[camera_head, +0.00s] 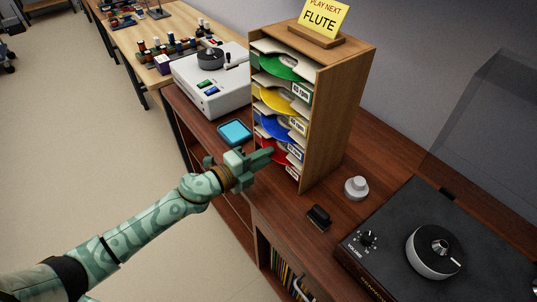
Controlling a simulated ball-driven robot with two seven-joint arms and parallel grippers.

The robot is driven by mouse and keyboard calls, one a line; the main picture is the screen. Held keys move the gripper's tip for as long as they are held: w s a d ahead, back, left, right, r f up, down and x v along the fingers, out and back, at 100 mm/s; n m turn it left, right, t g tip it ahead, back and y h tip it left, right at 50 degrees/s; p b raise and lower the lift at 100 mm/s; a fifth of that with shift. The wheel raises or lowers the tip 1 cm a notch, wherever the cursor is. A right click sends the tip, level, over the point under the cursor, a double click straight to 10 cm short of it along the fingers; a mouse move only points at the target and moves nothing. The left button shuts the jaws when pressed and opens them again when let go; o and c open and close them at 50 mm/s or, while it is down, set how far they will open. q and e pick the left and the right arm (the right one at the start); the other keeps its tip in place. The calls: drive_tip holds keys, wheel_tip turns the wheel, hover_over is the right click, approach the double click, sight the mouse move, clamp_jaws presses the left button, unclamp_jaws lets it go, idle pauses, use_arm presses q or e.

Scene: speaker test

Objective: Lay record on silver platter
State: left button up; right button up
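A wooden rack (331,130) holds records in white sleeves, one per slot. The green record (279,66), yellow record (277,101), blue record (277,128) and red record (281,156) stick out from top to bottom. Their small labels are too small to read surely. A yellow sign (322,19) on the rack reads "FLUTE". A round platter with a silver side and dark top (431,262) sits on the black player at right. My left gripper (262,158) is at the red record's front edge; whether its fingers grip it is unclear. My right gripper is not seen.
The black player (380,268) has a volume knob. A silver weight (356,188) and a dark brush-like block (319,217) lie between rack and player. A blue-topped tray (235,132) and a white player (215,92) stand left of the rack. A clear lid (490,130) rises behind the black player.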

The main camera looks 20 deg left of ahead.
use_arm(q)
drive_tip(key=shift+w+d, duration=0.35)
clamp_jaws()
drive_tip(key=shift+r, duration=0.15)
drive_tip(key=shift+s+a, duration=0.1)
